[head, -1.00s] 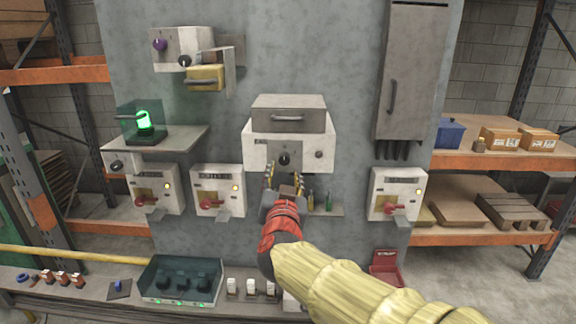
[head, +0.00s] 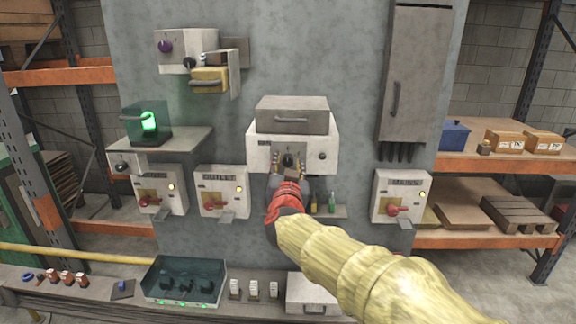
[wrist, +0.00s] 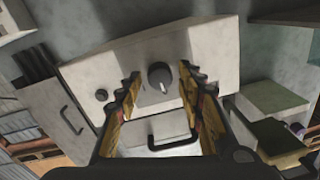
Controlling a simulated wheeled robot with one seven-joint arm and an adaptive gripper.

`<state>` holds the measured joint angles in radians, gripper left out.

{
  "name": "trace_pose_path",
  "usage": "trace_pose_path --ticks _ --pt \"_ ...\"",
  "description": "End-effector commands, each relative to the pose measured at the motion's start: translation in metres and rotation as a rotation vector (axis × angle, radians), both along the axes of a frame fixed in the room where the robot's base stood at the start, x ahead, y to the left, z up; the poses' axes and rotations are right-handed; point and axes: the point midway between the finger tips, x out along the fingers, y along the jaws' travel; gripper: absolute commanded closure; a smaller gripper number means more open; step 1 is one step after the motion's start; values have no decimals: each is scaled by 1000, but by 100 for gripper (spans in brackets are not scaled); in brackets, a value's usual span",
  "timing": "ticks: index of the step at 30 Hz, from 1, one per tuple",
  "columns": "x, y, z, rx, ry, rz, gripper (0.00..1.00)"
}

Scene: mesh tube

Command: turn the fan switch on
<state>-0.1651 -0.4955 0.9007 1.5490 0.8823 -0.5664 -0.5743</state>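The white control box (head: 262,152) in the middle of the wall has a dark round knob (head: 288,160), which also shows in the wrist view (wrist: 160,77) with a pale pointer mark. Its label is too small to read, so I cannot confirm that it is the fan switch. My gripper (head: 288,168) is in front of this box. In the wrist view my gripper (wrist: 160,88) is open, with one finger on either side of the knob in the picture and a visible gap to each. I cannot tell whether the fingertips reach the knob's depth.
A grey hood with a handle (head: 291,121) juts out above the knob. Boxes with red levers stand left (head: 222,192) and right (head: 402,196). Small bottles (head: 332,202) stand on a ledge close to my arm. A green lamp (head: 149,121) glows on the left shelf.

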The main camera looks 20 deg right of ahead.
Motion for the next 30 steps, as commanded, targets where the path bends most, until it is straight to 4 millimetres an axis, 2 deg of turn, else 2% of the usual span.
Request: trace_pose_path --ticks 18,30 --pt "0 0 0 0 0 0 99" --pt "0 0 -2 57 -19 0 100"
